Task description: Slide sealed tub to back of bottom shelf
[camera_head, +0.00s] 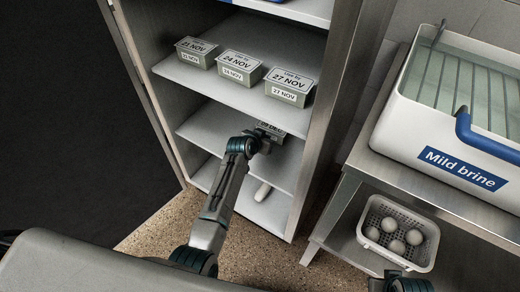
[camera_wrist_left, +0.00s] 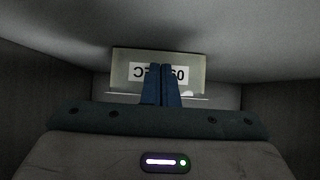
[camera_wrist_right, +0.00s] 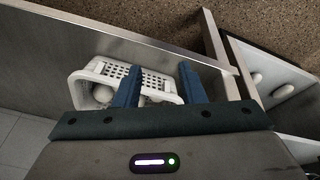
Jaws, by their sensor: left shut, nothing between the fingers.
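The sealed tub labelled 09 DEC (camera_head: 272,127) sits on the cabinet shelf (camera_head: 205,128) below the row of three tubs, mostly hidden by my left arm. In the left wrist view the tub (camera_wrist_left: 122,58) shows its label upside down, straight ahead of the fingers. My left gripper (camera_head: 264,141) is shut and empty, its fingertips (camera_wrist_left: 161,68) in front of the tub's labelled face. I cannot tell whether they touch it. My right gripper (camera_wrist_right: 160,75) is open and empty, above the lower shelf of the steel bench.
Tubs labelled 21 NOV (camera_head: 197,52), 24 NOV (camera_head: 239,68) and 27 NOV (camera_head: 289,87) stand on the shelf above. A white rounded object (camera_head: 262,191) is on the lowest level. A Mild brine tank (camera_head: 420,130) stands on the bench.

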